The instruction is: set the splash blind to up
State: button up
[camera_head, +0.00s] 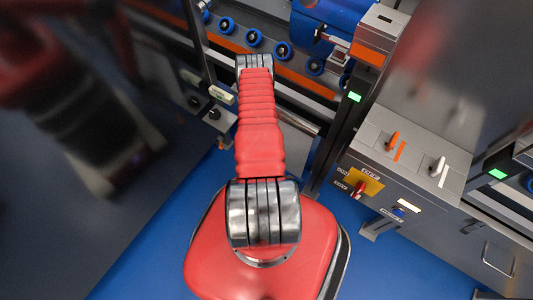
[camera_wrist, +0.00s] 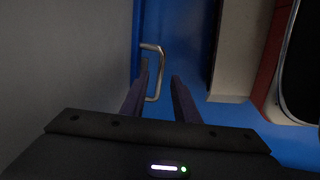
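I cannot tell for sure which part is the splash blind; the small labels are unreadable. A grey control box (camera_head: 400,165) stands at the right in the head view. It carries an orange lever (camera_head: 392,141), a white lever (camera_head: 437,166), a red switch on a yellow plate (camera_head: 359,188) and a blue knob (camera_head: 398,212). In the wrist view my gripper (camera_wrist: 160,79) has its two dark fingers apart, with nothing seen held between them. A bent metal handle (camera_wrist: 159,62) lies ahead of the fingers, partly behind the left one; contact is unclear.
A roller rail (camera_head: 254,38) with an orange strip crosses the top. A blue tub (camera_head: 325,18) is at the upper middle. A grey cabinet with a handle (camera_head: 497,258) is at the lower right. Blue floor (camera_head: 375,265) lies open before the control box.

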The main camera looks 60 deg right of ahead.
jog(key=shift+d+f, duration=0.2)
jog(key=shift+f, duration=0.8)
grip_shut()
